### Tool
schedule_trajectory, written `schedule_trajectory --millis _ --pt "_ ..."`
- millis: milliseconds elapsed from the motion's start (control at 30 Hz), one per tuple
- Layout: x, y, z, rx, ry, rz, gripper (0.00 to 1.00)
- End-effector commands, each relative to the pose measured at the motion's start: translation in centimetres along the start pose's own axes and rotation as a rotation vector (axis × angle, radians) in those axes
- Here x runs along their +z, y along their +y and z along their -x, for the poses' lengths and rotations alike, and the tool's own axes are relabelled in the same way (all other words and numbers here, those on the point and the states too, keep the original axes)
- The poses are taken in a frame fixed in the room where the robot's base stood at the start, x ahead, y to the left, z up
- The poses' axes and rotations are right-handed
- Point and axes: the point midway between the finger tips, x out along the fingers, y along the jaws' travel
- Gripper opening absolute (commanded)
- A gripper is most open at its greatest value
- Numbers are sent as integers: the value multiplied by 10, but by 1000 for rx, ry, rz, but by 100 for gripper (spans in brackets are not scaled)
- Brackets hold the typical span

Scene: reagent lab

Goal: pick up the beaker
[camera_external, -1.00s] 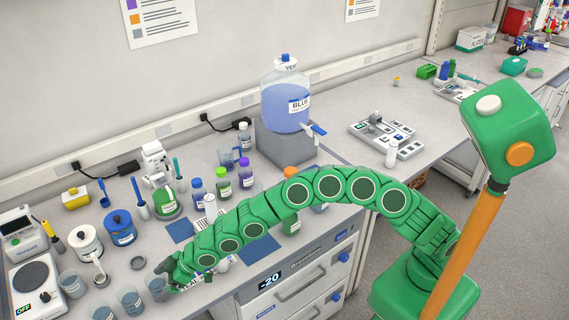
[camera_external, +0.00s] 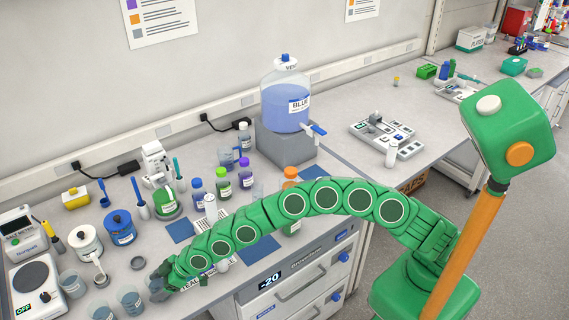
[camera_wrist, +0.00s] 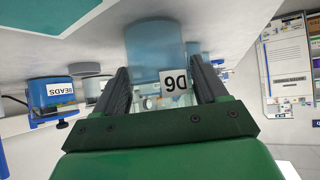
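The beaker (camera_wrist: 157,48) is a bluish, see-through vessel. In the wrist view it stands between the two fingers of my gripper (camera_wrist: 158,75), with a finger along each side. A white tag with dark characters, upside down, shows at its near side. My gripper looks open around it; any contact with the fingers is not clear. In the external view my gripper (camera_external: 164,274) is low at the bench's front edge, and the beaker (camera_external: 156,290) is partly hidden by it.
Two similar beakers (camera_external: 131,301) stand close to the left of my gripper on the bench. Several capped bottles (camera_external: 222,184) stand behind my arm.

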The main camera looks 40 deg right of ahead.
Motion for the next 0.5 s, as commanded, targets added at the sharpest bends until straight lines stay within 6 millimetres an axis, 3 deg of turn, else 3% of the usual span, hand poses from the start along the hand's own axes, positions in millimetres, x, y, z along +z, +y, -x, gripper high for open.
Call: schedule_trajectory --millis 33,233,500 --pt "0 0 0 0 0 0 63" --pt "0 0 0 0 0 0 34" --pt "-1 0 0 0 0 0 34"
